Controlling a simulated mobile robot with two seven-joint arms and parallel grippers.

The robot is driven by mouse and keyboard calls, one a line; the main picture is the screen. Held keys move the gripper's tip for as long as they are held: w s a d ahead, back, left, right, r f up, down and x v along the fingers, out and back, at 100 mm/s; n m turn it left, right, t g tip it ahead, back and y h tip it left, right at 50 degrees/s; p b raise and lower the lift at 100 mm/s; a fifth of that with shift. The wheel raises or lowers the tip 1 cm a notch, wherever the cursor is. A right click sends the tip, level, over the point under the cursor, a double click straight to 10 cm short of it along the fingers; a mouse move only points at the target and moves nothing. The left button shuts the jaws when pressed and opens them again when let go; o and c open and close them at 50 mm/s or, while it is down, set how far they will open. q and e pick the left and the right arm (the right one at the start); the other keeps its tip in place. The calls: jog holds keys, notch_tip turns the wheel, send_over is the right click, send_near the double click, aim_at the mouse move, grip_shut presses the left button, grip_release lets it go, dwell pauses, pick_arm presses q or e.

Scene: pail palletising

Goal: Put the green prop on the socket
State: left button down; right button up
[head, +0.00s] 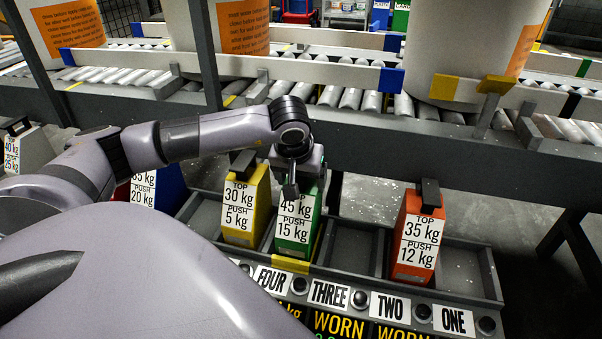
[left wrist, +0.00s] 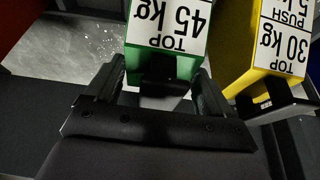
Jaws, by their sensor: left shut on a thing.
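Whether the prop's base still touches the tray is hard to tell. I cannot make out which thing is the socket. My right gripper is not in view.
A yellow prop (head: 244,208) stands close to the left of the green one, and an orange prop (head: 417,238) stands farther right. The compartment between green and orange is empty. A roller conveyor (head: 345,97) with large pails runs behind the tray.

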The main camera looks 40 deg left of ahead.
pick_arm(q)
grip_release()
